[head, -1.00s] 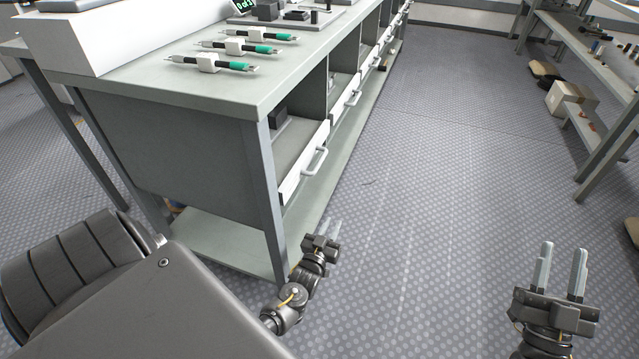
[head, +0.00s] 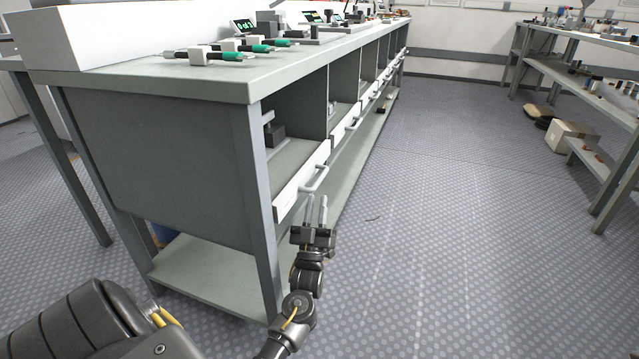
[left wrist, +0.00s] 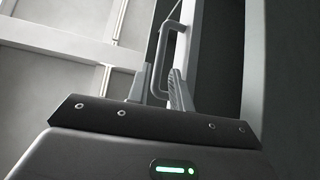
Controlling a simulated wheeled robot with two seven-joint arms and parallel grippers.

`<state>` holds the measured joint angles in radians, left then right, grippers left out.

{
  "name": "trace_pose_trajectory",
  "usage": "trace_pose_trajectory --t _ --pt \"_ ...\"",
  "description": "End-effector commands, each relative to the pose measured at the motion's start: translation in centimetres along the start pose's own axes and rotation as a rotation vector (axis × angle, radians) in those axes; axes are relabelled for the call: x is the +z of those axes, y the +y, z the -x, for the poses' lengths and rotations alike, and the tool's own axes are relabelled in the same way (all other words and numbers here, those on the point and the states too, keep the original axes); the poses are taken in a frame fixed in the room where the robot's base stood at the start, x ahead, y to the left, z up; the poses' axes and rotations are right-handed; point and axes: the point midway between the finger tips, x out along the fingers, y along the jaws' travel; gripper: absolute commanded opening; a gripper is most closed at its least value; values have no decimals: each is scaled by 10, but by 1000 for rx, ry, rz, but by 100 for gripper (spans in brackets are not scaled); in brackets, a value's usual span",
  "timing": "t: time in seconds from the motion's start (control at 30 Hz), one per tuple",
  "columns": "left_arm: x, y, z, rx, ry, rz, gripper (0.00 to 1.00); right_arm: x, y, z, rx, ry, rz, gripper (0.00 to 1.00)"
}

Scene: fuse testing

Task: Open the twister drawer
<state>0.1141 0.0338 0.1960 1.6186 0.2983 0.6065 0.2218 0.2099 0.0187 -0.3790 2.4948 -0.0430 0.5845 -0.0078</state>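The nearest drawer (head: 298,192) has a white front and sits under the long workbench's top, shut or nearly so; I cannot read a label on it. Its grey bar handle (head: 314,181) sticks out to the right. My left gripper (head: 316,208) is just below and in front of this handle, fingers pointing up toward it. In the left wrist view the handle (left wrist: 182,52) shows between and beyond the two open fingers (left wrist: 162,85); I cannot tell whether they touch it. My right gripper is out of view.
The workbench (head: 190,88) runs away along the left, with several similar drawers and handles. Green-and-black tools (head: 237,55) lie on its top. Open floor (head: 440,200) is to the right. A second bench (head: 600,95) stands at the far right.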

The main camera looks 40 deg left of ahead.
Motion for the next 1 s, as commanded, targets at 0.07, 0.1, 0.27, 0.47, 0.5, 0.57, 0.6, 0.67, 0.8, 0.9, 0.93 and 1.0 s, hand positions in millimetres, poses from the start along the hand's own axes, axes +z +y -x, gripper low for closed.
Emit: trace_pose_trajectory --t 0.07,0.1,0.27,0.47,0.5,0.57,0.6,0.67,0.8,0.9,0.93,1.0 --pt "1 0 -16 1 5 0 22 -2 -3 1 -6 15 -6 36" --pt "1 0 -23 1 4 0 22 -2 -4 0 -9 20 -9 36" --pt "1 0 -49 1 2 0 22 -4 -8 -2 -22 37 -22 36" --pt "1 0 -68 1 -1 0 22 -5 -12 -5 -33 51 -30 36" --pt "1 0 -70 1 -1 0 22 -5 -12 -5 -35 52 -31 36" --pt "1 0 -71 1 -2 0 22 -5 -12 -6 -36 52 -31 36" --pt "1 0 -72 1 -2 0 22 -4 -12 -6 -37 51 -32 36" --pt "1 0 -72 1 -2 0 22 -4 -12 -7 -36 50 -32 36" --pt "1 0 -72 1 -2 0 22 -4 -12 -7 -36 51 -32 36" --pt "1 0 -72 1 -2 0 8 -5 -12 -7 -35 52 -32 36" --pt "1 0 -72 1 -2 0 5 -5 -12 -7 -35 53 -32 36" --pt "1 0 -71 1 -2 0 0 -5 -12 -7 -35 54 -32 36"
